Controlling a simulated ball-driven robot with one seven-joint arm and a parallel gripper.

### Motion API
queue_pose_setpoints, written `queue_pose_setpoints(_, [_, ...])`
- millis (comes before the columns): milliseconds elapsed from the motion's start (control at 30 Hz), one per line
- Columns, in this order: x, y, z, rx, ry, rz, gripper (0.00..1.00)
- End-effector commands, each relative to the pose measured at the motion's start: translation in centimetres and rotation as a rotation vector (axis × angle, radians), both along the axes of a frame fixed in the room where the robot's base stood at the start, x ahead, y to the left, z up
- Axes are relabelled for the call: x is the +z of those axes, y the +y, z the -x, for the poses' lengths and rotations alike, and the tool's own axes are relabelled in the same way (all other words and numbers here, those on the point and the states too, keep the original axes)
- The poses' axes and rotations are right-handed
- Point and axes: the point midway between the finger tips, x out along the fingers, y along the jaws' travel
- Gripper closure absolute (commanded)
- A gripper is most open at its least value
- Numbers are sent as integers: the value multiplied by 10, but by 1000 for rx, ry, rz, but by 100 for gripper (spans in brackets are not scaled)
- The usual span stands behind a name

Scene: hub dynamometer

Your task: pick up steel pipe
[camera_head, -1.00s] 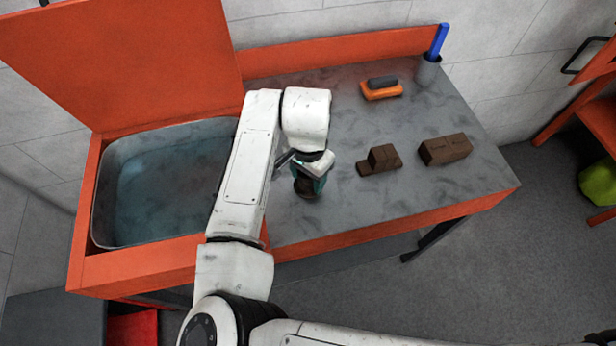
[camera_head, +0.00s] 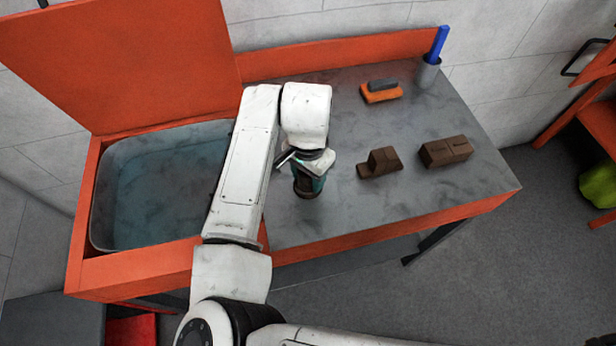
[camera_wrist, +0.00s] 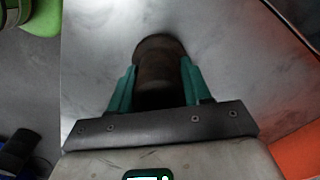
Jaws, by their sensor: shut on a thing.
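My gripper (camera_wrist: 155,88) has its teal fingers closed on both sides of a dark brown, rounded piece, which I take for the steel pipe (camera_wrist: 158,48). Its far end sticks out past the fingertips in the wrist view, over the grey tabletop. In the head view my gripper (camera_head: 309,184) is low over the front middle of the table, left of the brown blocks. Only a small dark part of the pipe shows below the fingers there. The rest is hidden by my wrist and fingers, and I cannot tell whether it touches the table.
A stepped brown block (camera_head: 380,163) and a brown box-like block (camera_head: 446,151) lie to the right. An orange tool with a grey handle (camera_head: 381,92) and a grey cup (camera_head: 428,73) holding a blue stick stand behind. An open orange-lidded water basin (camera_head: 150,190) is at left.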

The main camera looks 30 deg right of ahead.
Motion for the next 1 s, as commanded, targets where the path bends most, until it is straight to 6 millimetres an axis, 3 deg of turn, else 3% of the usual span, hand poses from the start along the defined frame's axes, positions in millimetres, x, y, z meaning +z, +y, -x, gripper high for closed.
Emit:
queue_pose_setpoints(133, [21,-2,2,-3,-3,2,98])
queue_pose_setpoints(400, [81,-32,44,-7,-5,1,98])
queue_pose_setpoints(700, [108,-67,96,-5,-3,-1,98])
queue_pose_setpoints(1000, [118,-79,114,-1,-1,0,98])
